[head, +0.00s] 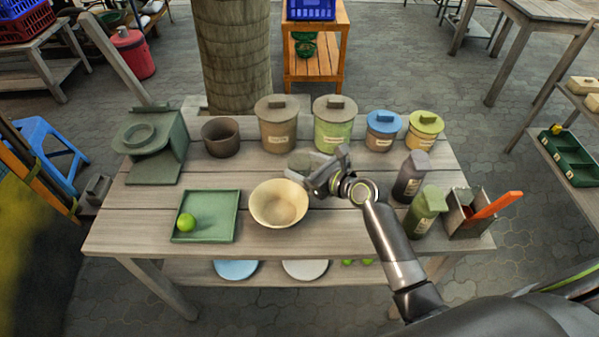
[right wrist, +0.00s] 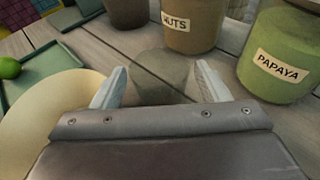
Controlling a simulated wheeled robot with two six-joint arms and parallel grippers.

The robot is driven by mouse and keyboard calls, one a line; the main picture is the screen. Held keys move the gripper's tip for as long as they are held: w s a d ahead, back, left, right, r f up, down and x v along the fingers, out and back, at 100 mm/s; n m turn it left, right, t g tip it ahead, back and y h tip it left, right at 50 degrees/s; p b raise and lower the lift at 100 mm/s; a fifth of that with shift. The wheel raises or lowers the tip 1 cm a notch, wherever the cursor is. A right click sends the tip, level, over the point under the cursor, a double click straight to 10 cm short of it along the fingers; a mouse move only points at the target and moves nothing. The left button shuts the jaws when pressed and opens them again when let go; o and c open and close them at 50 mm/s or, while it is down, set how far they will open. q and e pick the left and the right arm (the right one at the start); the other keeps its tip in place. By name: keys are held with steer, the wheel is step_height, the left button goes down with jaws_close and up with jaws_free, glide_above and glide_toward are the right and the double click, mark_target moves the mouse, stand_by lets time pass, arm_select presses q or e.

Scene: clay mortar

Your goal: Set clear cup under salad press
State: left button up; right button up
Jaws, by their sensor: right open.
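The clear cup (head: 302,162) stands on the table behind the cream bowl, smoky and see-through, partly hidden by my right gripper (head: 322,180). In the right wrist view the cup (right wrist: 160,74) lies between and just beyond the two pale fingertips of my right gripper (right wrist: 160,88). The fingers are open, one on either side of it; whether they touch it I cannot tell. The salad press (head: 150,145), a dark green stand with a ring on top, is at the table's left end. My left gripper is not in view.
A cream bowl (head: 279,204) sits close to the gripper's left. A green tray (head: 206,216) holds a lime (head: 186,222). A brown pot (head: 221,137) and several lidded jars, including the papaya jar (head: 334,126), line the back. Bottles (head: 426,211) stand on the right.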

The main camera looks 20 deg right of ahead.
steer(key=shift+w+a+f, duration=0.1)
steer(key=shift+w+a, duration=0.05)
steer(key=shift+w, duration=0.1)
steer(key=c, duration=0.8)
